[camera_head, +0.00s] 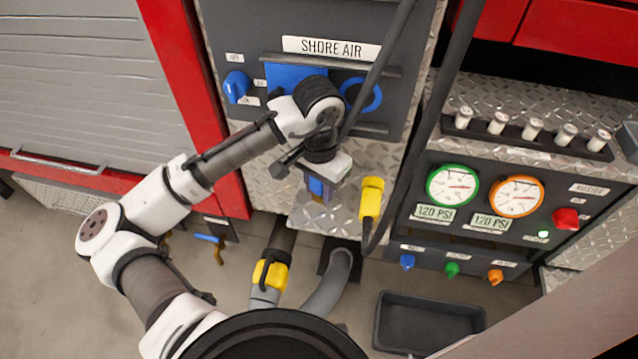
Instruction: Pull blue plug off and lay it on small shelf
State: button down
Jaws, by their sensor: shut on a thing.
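My gripper (319,180) points down in front of the diamond-plate panel, below the shore air panel. It is shut on the blue plug (317,188), which shows as a small blue piece beneath the white gripper body. Most of the plug is hidden by the gripper. A small diamond-plate shelf (325,222) juts out just below. I cannot tell whether the plug touches it. A blue ring (375,97) on the shore air panel (420,45) shows to the upper right, apart from the gripper.
A yellow connector (371,197) on a black hose hangs just right of my gripper. A blue knob (236,87) sits at the panel's left. Gauges (453,185) and knobs fill the right side. A black tray (428,325) lies on the floor.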

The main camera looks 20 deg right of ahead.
jog(key=c, duration=1)
grip_release()
notch_tip(320, 180, up, 14)
jog(key=shift+f+p, duration=0.1)
jog(key=shift+p, duration=0.2)
